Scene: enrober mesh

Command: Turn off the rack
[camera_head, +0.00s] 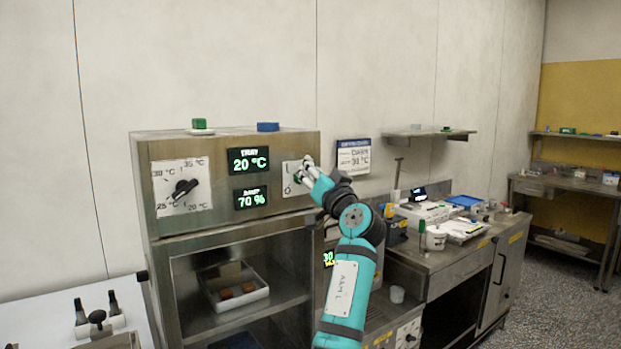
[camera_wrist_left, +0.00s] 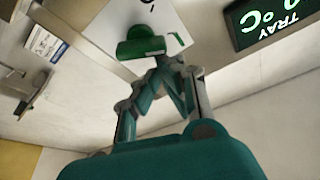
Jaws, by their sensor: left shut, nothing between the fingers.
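The rack (camera_head: 225,140) is a steel cabinet with a dial and two lit green displays, reading TRAY 20 °C and 70 %. At the right of its front is a white switch plate (camera_head: 287,180) with marks on it. A green switch (camera_wrist_left: 140,44) sticks out from the plate in the left wrist view; its setting is hard to tell. My left gripper (camera_head: 304,170) is shut and empty, right at the switch. In the wrist view its fingertips (camera_wrist_left: 167,64) are at or just beside the switch; I cannot tell if they touch. In the head view the gripper partly hides the switch. My right gripper is not in view.
The dial (camera_head: 181,188) is at the left of the front. A tray (camera_head: 236,300) with brown pieces sits inside the open rack. Green and blue items lie on its top. A cluttered bench (camera_head: 440,258) stands to the right, under a wall shelf (camera_head: 428,133).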

